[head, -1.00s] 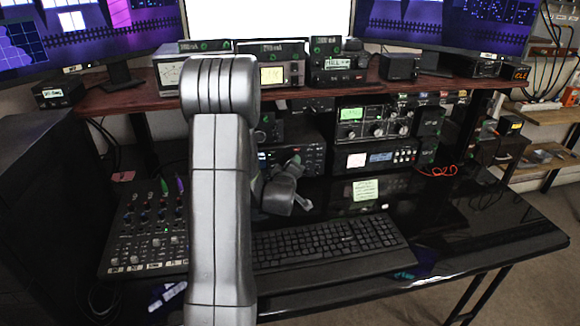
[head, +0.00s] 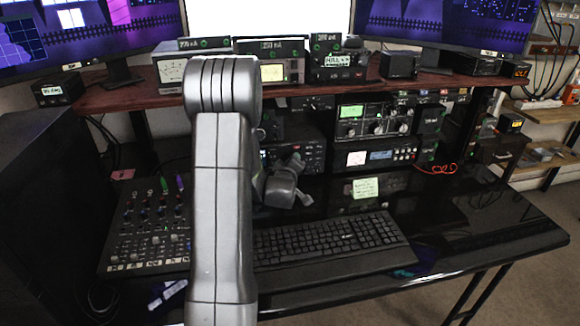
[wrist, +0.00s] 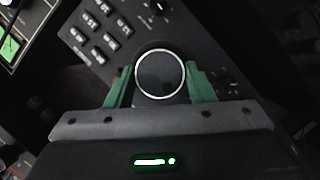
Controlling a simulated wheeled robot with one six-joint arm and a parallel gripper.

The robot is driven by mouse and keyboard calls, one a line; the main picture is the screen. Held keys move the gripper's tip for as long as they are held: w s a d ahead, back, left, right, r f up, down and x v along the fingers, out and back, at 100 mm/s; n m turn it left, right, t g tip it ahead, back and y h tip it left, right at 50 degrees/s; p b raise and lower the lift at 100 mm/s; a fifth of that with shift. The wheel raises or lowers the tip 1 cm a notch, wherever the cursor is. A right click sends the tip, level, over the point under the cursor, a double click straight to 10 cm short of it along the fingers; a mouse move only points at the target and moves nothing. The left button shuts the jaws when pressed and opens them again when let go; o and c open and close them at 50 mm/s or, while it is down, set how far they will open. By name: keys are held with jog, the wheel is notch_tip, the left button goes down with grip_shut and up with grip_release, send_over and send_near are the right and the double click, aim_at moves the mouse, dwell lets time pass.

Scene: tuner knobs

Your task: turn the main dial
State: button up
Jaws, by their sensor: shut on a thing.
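The main dial (wrist: 160,72) is a round black knob with a bright silver rim, on the black radio panel (wrist: 207,38) in the wrist view. My gripper (wrist: 158,82) has its green fingers on either side of the dial and is shut on it. In the head view the radio (head: 312,154) sits under the shelf. My arm hides part of it, and the dial and fingertips cannot be made out there.
Several buttons (wrist: 98,24) lie beside the dial, and small knobs (wrist: 224,77) sit to its right. A keyboard (head: 335,245) and a mixer (head: 150,235) lie on the black desk. Another radio stack (head: 375,125) stands right of my wrist.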

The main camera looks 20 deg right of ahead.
jog(key=shift+s+d+f+m+t+y+p, duration=0.15)
jog(key=shift+m+t+y+p, duration=0.45)
jog(key=shift+m+y+p, duration=1.75)
jog(key=shift+w+d+m+t+y+p, duration=0.1)
jog(key=shift+d+m+t+y+p, duration=0.5)
jog(key=shift+m, duration=3)
jog(key=shift+s+a+f+m+t+y+p, duration=0.1)
jog(key=shift+m+t+y+p, duration=0.5)
jog(key=shift+m+y+p, duration=2)
jog(key=shift+r+m+h+b, duration=0.1)
jog(key=shift+m+h+b, duration=0.35)
jog(key=shift+m, duration=0.2)
jog(key=o, duration=0.7)
jog(key=shift+s, duration=0.1)
